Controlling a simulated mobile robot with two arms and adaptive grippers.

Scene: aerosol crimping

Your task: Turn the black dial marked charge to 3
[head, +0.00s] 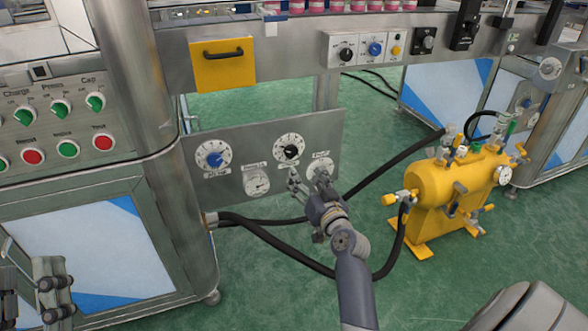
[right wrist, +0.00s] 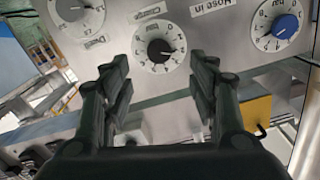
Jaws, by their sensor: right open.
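The black dial (head: 290,149) sits on a round white numbered plate on the grey metal panel (head: 230,135). In the right wrist view the black dial (right wrist: 159,50) shows upside down, with a Charge label beside its plate; I cannot tell which number it points to. My right gripper (head: 308,180) is open and empty, just below and in front of this dial. In the right wrist view its fingers (right wrist: 160,80) stand apart on either side of the line to the dial, not touching it. My left gripper (head: 55,290) is at the lower left, far from the panel; its jaws are unclear.
A yellow tank (head: 450,195) stands at right, with black hoses (head: 290,258) running behind my right arm. A cabinet with green knobs (head: 60,108) is at left.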

